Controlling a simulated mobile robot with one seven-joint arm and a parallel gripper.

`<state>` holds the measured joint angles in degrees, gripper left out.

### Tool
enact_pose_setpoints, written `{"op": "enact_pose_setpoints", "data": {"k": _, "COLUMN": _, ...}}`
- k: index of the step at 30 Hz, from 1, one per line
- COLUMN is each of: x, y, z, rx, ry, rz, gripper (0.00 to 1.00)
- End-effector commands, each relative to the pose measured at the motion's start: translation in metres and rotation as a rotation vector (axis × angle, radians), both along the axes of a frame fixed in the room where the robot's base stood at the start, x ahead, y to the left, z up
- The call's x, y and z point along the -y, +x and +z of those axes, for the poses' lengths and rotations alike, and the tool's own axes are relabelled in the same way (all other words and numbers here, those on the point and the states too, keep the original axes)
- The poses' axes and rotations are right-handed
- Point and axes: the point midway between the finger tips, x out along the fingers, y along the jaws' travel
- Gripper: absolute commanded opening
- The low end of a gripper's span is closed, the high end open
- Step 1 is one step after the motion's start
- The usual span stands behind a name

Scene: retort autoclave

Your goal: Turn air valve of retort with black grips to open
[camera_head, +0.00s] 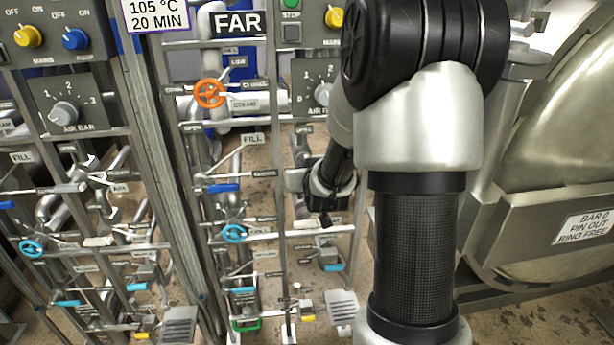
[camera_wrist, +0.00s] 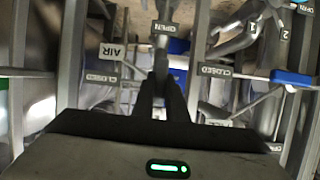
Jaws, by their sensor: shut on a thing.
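My gripper (camera_wrist: 160,85) is shut on the air valve handle (camera_wrist: 161,61), a small grey piece between the fingertips. Most of the handle is hidden by the fingers. An "AIR" label (camera_wrist: 112,52) is to its left, an "OPEN" label (camera_wrist: 163,28) just above it in the picture, and a "CLOSED" label (camera_wrist: 102,78) to the lower left. In the head view my gripper (camera_head: 325,218) is at the right side of the middle pipe panel, where my arm hides the valve. I cannot make out black grips.
A blue lever (camera_wrist: 291,78) with another "CLOSED" label is close on the right. Metal posts and pipes crowd both sides of the gripper. An orange handwheel (camera_head: 209,93) and a light-blue handwheel (camera_head: 233,232) are left of my arm. A large metal retort door (camera_head: 560,150) is at right.

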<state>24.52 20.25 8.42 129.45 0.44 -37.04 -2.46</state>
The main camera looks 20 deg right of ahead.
Motion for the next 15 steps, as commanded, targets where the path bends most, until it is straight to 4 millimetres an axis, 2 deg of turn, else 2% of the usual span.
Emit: {"op": "enact_pose_setpoints", "data": {"k": 15, "x": -0.0002, "y": -0.0005, "z": -0.0011, "rx": -0.012, "ry": -0.03, "rz": 0.001, "gripper": 0.0}}
